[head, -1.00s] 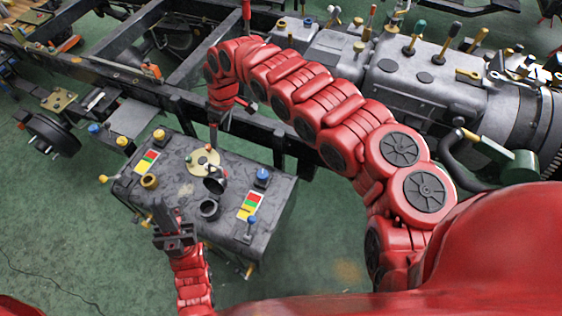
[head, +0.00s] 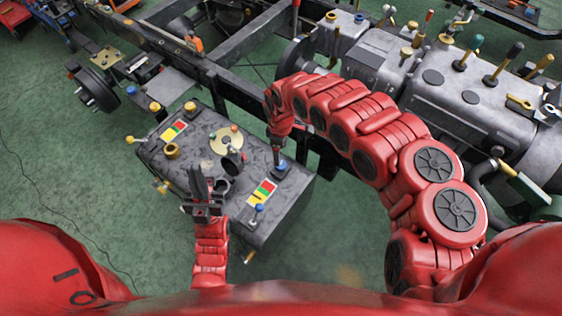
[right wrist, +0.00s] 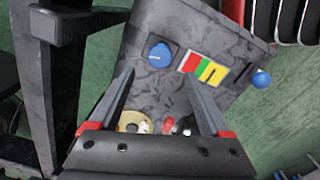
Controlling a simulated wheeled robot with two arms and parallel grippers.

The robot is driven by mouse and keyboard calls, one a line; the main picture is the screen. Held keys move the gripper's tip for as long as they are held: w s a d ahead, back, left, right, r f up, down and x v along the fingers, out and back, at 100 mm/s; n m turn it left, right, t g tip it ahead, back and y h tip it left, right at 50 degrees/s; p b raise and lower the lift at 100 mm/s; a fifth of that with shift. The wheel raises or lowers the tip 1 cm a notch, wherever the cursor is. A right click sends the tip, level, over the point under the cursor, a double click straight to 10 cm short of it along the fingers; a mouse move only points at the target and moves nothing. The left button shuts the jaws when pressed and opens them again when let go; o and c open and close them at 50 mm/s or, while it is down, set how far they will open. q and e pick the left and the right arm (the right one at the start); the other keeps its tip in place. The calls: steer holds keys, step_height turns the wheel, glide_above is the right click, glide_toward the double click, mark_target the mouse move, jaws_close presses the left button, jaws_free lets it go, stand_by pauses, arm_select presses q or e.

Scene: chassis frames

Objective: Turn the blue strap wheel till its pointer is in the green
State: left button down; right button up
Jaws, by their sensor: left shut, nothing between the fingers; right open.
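The blue wheel (head: 281,167) is a small round cap on a dark base, at the right end of the grey box's top. It also shows in the right wrist view (right wrist: 160,56). Beside it is a red, green and yellow colour strip (right wrist: 203,68), also in the head view (head: 262,191). I cannot make out the wheel's pointer. My right gripper (head: 277,154) is open, with its fingertips (right wrist: 157,78) close to the wheel, around nothing. My left gripper (head: 197,172) is shut and empty over the box's front edge.
The grey box (head: 200,200) also bears a cream disc (head: 221,146) with a red-tipped lever, dark round cups, a second colour strip (head: 173,131) and a blue ball knob (right wrist: 261,79). A dark chassis frame (head: 235,88) lies behind it.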

mark_target(281, 164)
step_height(281, 164, down, 7)
steer(key=shift+a+r, duration=0.1)
steer(key=shift+a, duration=0.05)
steer(key=shift+f, duration=0.45)
steer(key=shift+c, duration=0.2)
jaws_close()
